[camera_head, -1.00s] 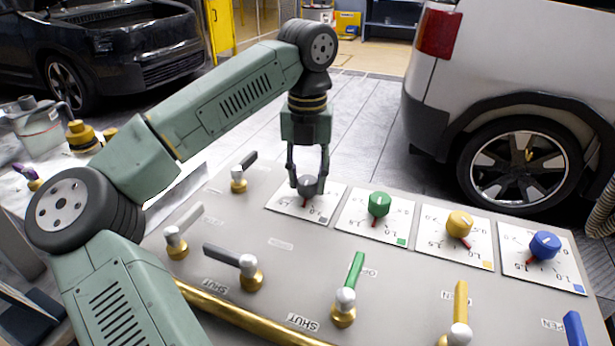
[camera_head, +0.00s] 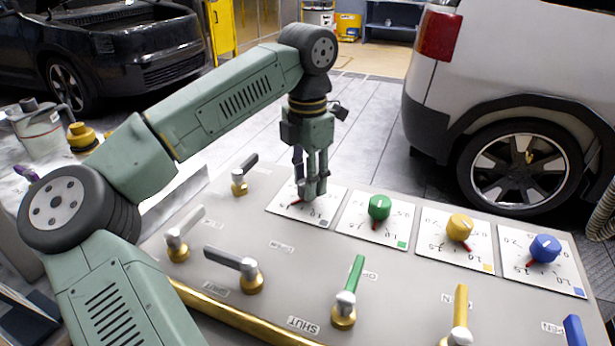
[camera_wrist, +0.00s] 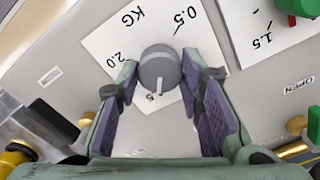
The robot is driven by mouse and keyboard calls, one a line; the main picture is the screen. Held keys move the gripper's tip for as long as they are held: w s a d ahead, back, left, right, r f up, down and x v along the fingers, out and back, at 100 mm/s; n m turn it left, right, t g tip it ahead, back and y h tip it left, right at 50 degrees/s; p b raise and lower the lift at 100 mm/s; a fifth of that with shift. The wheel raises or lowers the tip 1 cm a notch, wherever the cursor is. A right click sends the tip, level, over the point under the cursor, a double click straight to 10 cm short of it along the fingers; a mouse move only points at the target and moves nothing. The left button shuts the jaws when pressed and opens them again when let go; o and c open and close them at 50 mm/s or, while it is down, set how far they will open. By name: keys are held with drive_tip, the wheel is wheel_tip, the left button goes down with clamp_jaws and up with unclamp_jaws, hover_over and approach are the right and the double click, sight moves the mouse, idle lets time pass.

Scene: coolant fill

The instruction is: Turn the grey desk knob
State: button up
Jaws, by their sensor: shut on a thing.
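The grey desk knob (camera_wrist: 158,70) sits on a white dial plate (camera_wrist: 100,42) marked with numbers and KG. In the wrist view its white pointer line faces down toward the camera, by a partly hidden number. My gripper (camera_wrist: 160,88) points down over the knob, one finger on each side, shut on it. In the head view my gripper (camera_head: 312,190) stands at the grey-marked plate (camera_head: 335,200), and its fingers hide most of the knob.
To the right stand a green knob (camera_head: 379,207), a yellow knob (camera_head: 459,226) and a blue knob (camera_head: 545,247) on their own plates. Several lever valves, such as the green lever (camera_head: 356,275) and grey lever (camera_head: 222,256), rise from the desk nearer the camera.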

drive_tip(key=shift+m, duration=0.5)
drive_tip(key=o, duration=1.2)
drive_tip(key=shift+c, duration=0.2)
wheel_tip(320, 180, up, 12)
